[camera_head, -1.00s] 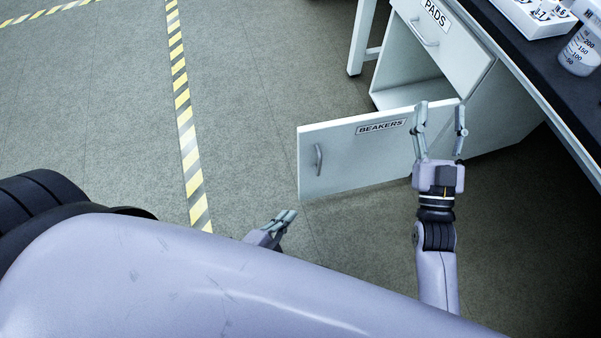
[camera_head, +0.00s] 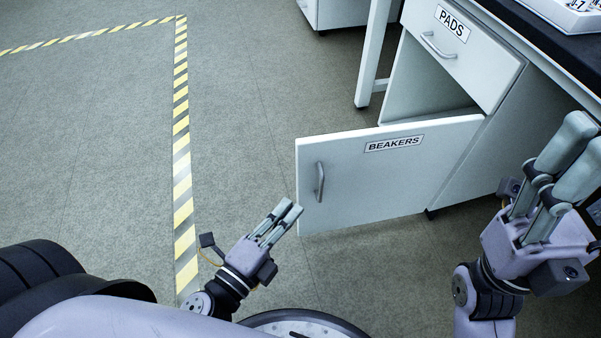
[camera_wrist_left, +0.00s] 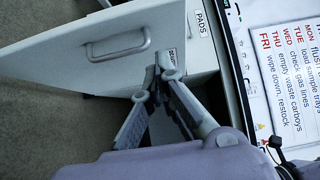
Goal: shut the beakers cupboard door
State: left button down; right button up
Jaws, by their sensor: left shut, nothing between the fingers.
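The beakers cupboard door (camera_head: 375,185) stands wide open, its labelled outer face towards me. Its handle (camera_head: 320,182) is near the free left edge, and the BEAKERS label (camera_head: 394,144) is along its top. My left gripper (camera_head: 288,212) is shut and empty, with its fingertips close to the door's lower left corner in the head view; I cannot tell whether they touch. In the left wrist view the fingers (camera_wrist_left: 162,72) meet at the tips in front of the door (camera_wrist_left: 60,62). My right gripper (camera_head: 585,140) is at the right, its finger gap unclear.
The PADS drawer (camera_head: 462,60) is above the cupboard opening (camera_head: 425,85), which shows behind the door. The dark bench top (camera_head: 560,50) runs along the upper right. The floor left of the door is clear, with yellow striped tape (camera_head: 182,170).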

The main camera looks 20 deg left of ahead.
pick_arm(q)
jog(key=p, duration=0.2)
send_near(314, 158)
jog(key=w+d, duration=0.1)
jog(key=d, duration=0.2)
jog(key=shift+w+a+p, duration=0.3)
jog(key=shift+w+a, duration=0.15)
jog(key=shift+w, duration=0.45)
jog(key=shift+w+a+p, duration=0.25)
jog(key=shift+w+a, duration=0.15)
jog(key=shift+w, duration=0.5)
